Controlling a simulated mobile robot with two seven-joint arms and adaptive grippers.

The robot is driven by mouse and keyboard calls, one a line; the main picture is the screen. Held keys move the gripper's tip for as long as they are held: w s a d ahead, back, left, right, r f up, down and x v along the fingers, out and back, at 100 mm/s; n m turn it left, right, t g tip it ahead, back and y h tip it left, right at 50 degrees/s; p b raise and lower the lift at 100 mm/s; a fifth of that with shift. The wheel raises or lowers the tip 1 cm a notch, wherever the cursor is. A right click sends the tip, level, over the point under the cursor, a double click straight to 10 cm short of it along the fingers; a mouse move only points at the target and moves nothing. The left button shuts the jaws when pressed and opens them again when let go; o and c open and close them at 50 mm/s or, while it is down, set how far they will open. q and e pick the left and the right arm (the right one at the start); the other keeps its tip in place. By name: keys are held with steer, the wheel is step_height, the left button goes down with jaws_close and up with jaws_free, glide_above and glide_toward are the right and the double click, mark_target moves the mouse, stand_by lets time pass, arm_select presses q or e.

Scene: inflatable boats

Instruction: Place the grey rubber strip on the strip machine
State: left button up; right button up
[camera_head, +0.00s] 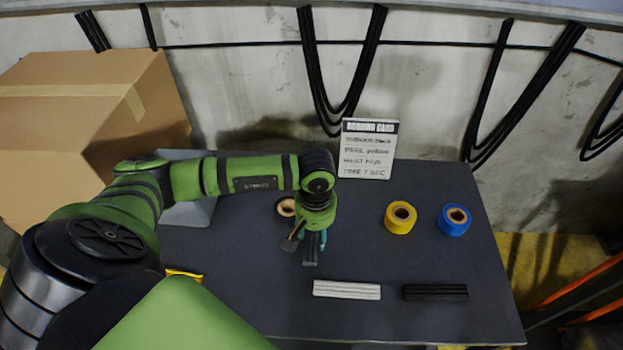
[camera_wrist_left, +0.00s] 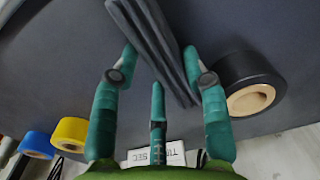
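The grey rubber strip (camera_head: 310,254) is dark grey and ribbed. In the wrist view the strip (camera_wrist_left: 150,40) runs between the fingertips of my left gripper (camera_wrist_left: 160,58), which seem closed on its two sides. In the head view my left gripper (camera_head: 312,237) points down over the middle of the table, with the strip under it. I cannot tell whether the strip touches the table. I cannot make out the strip machine for certain. My right gripper is not in view.
A white strip (camera_head: 346,290) and a black strip (camera_head: 435,292) lie on the dark table (camera_head: 240,300). Black (camera_head: 285,207), yellow (camera_head: 400,217) and blue (camera_head: 454,220) tape rolls stand behind them. A card (camera_head: 368,148) stands at the back; a grey bin-like object (camera_head: 190,214) is left.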

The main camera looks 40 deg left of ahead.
arm_select(q)
steer(key=shift+c, duration=0.6)
